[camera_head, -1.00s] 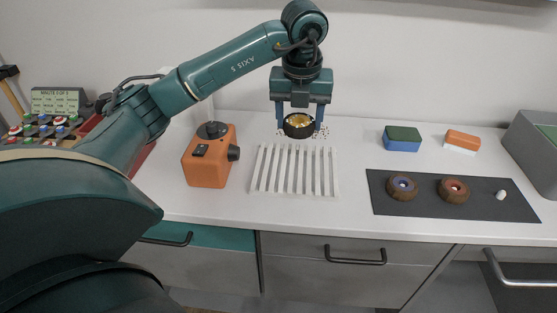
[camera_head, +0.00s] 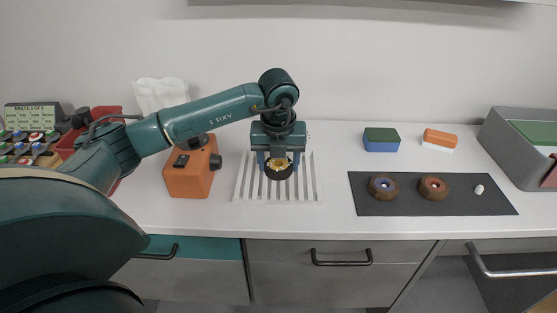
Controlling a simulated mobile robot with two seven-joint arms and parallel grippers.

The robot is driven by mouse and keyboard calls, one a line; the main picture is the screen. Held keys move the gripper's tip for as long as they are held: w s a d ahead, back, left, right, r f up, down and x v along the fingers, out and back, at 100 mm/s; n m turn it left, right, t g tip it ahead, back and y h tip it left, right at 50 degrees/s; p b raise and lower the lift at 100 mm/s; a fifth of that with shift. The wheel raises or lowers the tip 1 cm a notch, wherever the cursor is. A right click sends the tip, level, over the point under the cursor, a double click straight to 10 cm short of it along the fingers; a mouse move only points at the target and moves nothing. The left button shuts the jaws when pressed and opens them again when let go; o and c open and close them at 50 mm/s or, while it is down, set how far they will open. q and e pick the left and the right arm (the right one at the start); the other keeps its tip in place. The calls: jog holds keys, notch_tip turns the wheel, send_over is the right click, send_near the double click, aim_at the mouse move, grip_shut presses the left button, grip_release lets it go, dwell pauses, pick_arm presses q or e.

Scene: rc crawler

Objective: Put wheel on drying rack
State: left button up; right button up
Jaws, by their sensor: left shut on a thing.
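My left gripper (camera_head: 278,163) is shut on a dark wheel with a yellow hub (camera_head: 278,171). It holds the wheel over the far middle part of the white slatted drying rack (camera_head: 245,190). I cannot tell whether the wheel touches the slats. My right gripper is not in view.
An orange device with a knob (camera_head: 188,179) stands close left of the rack. A green-blue sponge (camera_head: 381,140) and an orange-white one (camera_head: 439,140) lie behind the mat. A small white piece (camera_head: 479,189) is on the mat. A grey bin (camera_head: 502,140) stands at the right.

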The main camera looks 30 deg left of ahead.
aim_at(278, 170)
pick_arm(q)
jog(key=shift+f, duration=0.2)
jog(key=o, duration=1)
jog(key=shift+c, duration=0.2)
jog(key=shift+r, duration=0.45)
notch_tip(278, 170, up, 11)
jog(key=s, duration=0.1)
jog(key=shift+s+d+r, duration=0.2)
jog(key=shift+s+d, duration=0.05)
jog(key=shift+d, duration=0.2)
